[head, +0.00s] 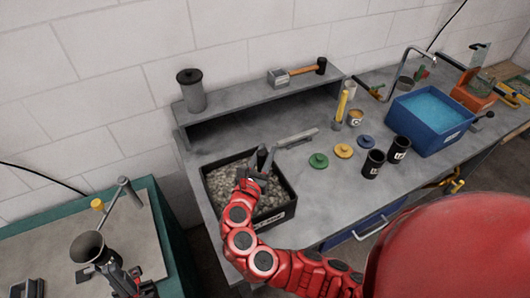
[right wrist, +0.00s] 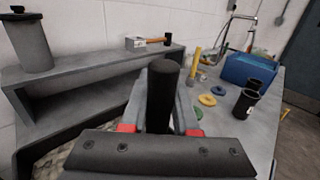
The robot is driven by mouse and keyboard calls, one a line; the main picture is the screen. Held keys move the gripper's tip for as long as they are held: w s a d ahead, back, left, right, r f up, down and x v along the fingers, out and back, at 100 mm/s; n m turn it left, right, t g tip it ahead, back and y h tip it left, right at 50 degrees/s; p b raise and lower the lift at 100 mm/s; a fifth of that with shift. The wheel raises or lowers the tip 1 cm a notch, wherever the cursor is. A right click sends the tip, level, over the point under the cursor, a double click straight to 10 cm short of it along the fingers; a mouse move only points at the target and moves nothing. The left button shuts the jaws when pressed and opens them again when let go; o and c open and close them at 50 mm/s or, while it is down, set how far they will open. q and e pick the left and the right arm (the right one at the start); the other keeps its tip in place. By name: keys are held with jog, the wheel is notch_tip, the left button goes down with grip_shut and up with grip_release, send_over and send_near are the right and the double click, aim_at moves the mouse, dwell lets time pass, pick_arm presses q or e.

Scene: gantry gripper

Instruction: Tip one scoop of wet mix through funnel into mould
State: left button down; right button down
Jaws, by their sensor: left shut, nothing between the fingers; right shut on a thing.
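My right gripper (head: 256,176) is over the black tray of grey mix (head: 287,213) and shut on an upright black handle (right wrist: 165,95), which also shows in the head view (head: 262,157). This looks like the scoop's handle; its bowl is hidden, so I cannot tell whether it is loaded. A dark grey funnel (head: 88,246), wide mouth up, is over the green-edged table at lower left. My left gripper (head: 122,277) is close beside the funnel on its right, shut with nothing held. I cannot make out the mould; a dark block-like object (head: 28,289) sits at the lower left corner.
A raised grey shelf (head: 255,98) behind the tray carries a lidded canister (head: 191,90) and a hammer (head: 303,70). A long grey tool (head: 296,138) lies behind the tray. Coloured discs (head: 343,151), black cups (head: 374,163) and a blue tub (head: 430,117) stand rightward. A gap separates the tables.

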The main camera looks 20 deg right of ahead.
jog(key=a+r+p, duration=0.3)
jog(key=r+p, duration=0.3)
jog(key=r, duration=0.3)
jog(key=shift+a+p, duration=0.3)
jog(key=shift+p, duration=0.05)
dwell(0.6)
